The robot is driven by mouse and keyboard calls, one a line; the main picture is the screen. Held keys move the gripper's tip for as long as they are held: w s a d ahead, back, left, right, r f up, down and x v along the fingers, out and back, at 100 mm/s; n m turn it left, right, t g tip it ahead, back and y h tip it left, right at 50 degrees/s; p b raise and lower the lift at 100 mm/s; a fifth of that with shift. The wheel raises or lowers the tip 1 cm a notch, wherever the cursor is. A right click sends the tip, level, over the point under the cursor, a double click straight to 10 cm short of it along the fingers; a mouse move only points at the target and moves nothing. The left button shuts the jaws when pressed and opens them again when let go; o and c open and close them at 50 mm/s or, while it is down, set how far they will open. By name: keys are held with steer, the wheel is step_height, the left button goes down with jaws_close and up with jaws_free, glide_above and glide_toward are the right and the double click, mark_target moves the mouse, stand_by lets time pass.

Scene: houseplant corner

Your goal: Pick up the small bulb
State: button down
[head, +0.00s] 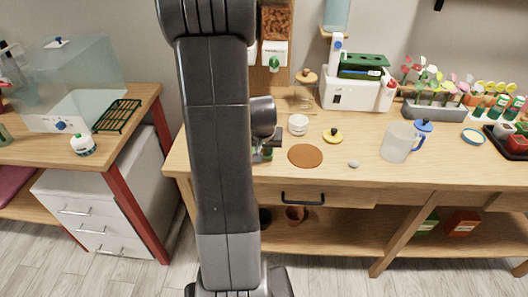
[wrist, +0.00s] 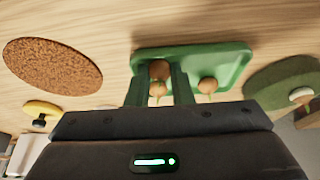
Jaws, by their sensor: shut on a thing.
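In the wrist view, a green tray (wrist: 225,58) lies on the wooden bench with small brown bulbs. My gripper (wrist: 160,88) is over the tray, with its fingers on either side of a small brown bulb (wrist: 157,89) and shut on it. Another brown round shape shows just behind it between the fingers. A separate bulb (wrist: 207,85) sits on the tray to the right of the fingers. I cannot tell whether the held bulb is clear of the tray. In the head view, my arm hides most of the tray and the bulbs.
A round cork mat (head: 305,155) lies right of my gripper. A yellow-topped item (head: 333,136), a grey stone (head: 354,164) and a clear jug (head: 397,142) stand farther right. The bench front right of the mat is fairly clear.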

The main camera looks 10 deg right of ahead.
mark_target(264, 151)
step_height(264, 151, up, 10)
steer(key=c, duration=1.8)
jaws_free()
steer(key=shift+c, duration=0.2)
steer(key=c, duration=0.3)
steer(key=shift+d, duration=0.1)
